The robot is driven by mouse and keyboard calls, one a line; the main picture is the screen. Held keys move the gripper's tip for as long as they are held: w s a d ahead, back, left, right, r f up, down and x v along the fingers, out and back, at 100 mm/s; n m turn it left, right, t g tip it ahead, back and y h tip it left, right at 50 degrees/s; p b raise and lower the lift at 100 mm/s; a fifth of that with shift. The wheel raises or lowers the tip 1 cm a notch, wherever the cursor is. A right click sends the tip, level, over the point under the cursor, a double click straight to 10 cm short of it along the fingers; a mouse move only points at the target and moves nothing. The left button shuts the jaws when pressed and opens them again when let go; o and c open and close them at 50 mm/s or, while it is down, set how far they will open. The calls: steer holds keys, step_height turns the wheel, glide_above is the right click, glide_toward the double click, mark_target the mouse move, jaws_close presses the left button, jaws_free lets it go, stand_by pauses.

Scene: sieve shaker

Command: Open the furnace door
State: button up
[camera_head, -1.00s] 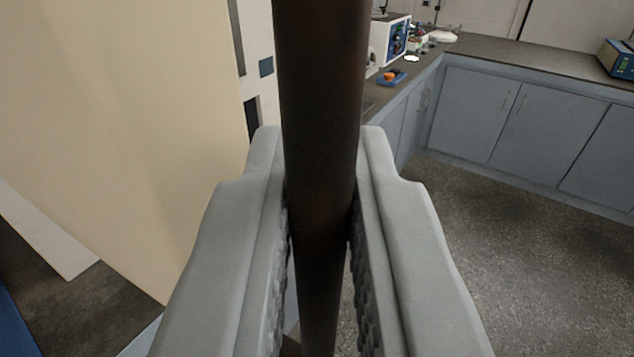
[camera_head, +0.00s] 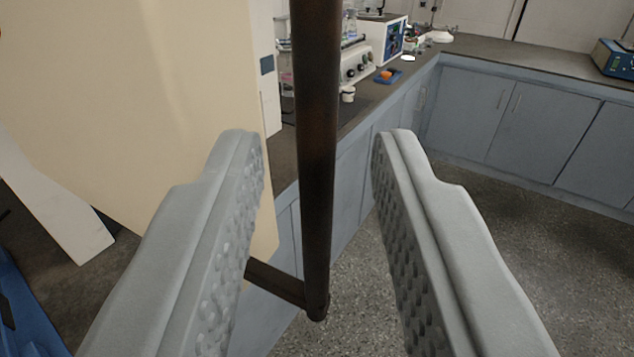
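A dark brown upright bar handle (camera_head: 316,150) stands in the middle of the view. Its lower end bends into a short arm that runs left to the cream furnace door panel (camera_head: 130,110). My gripper (camera_head: 315,145) is open, with one grey ridged finger on each side of the bar. There is a clear gap between the bar and each finger. The bar's upper end is out of the frame. The furnace body and any door gap cannot be made out here.
A dark-topped bench with blue-grey cabinets (camera_head: 520,120) runs along the back and right. Lab devices (camera_head: 360,62), an orange item on a blue tray (camera_head: 387,75) and a blue box (camera_head: 615,58) stand on it. Speckled floor (camera_head: 520,250) is clear at right.

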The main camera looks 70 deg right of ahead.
steer(key=v, duration=1.3)
steer(key=shift+a, duration=0.3)
steer(key=shift+s, duration=0.1)
steer(key=s+d+r+n+t+y, duration=0.1)
steer(key=d+r+n+t+y, duration=0.4)
steer(key=d+r+t, duration=0.85)
steer(key=s+d+f+n+y, duration=0.2)
steer(key=s+f+n+y, duration=0.1)
steer(key=s+f+y, duration=0.1)
steer(key=s+d+f+n+g+y, duration=0.1)
steer(key=s+f+n+y, duration=0.2)
steer(key=s+f, duration=0.3)
steer(key=s+d+f+n+g+y, duration=0.1)
steer(key=s+f+y, duration=0.3)
steer(key=f, duration=0.6)
steer(key=shift+s+d+f+n+y, duration=0.25)
steer(key=shift+s+d+n+y, duration=0.15)
steer(key=shift+s+d+n, duration=0.45)
